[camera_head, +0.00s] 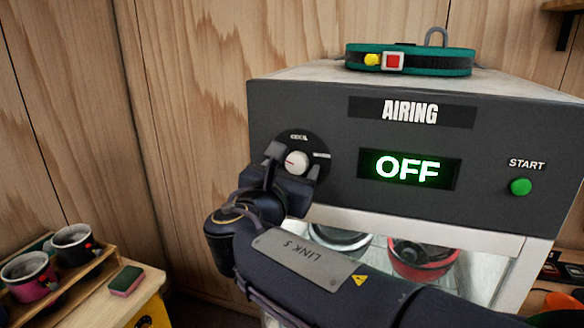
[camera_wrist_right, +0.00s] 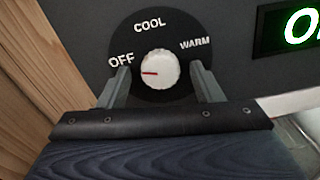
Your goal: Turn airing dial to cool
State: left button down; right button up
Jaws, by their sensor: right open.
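The airing dial (camera_head: 297,161) is a white round knob on a black disc on the grey front panel of the airing cabinet (camera_head: 340,130). In the right wrist view the knob (camera_wrist_right: 160,69) has a red mark pointing left, towards OFF; COOL is printed above and WARM to the upper right. The display (camera_head: 407,170) reads OFF in green. My right gripper (camera_head: 290,165) is open, its fingers on either side of the knob; whether they touch it I cannot tell. It also shows in the right wrist view (camera_wrist_right: 160,85). My left gripper is not in view.
A green START button (camera_head: 521,187) is at the panel's right. A teal and black strap (camera_head: 410,60) lies on top of the cabinet. Helmets (camera_head: 425,258) show behind the cabinet's front below. Mugs (camera_head: 75,244) and a sponge (camera_head: 126,281) stand at lower left.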

jog(key=c, duration=1)
jog(key=shift+f, duration=0.1)
jog(key=shift+f+m+b, duration=0.15)
jog(key=shift+m+b, duration=0.65)
jog(key=shift+b, duration=0.2)
jog(key=m+b, duration=0.8)
jog(key=shift+m, duration=0.4)
jog(key=shift+m+b, duration=1.2)
jog(key=shift+m, duration=0.4)
jog(key=shift+r, duration=0.2)
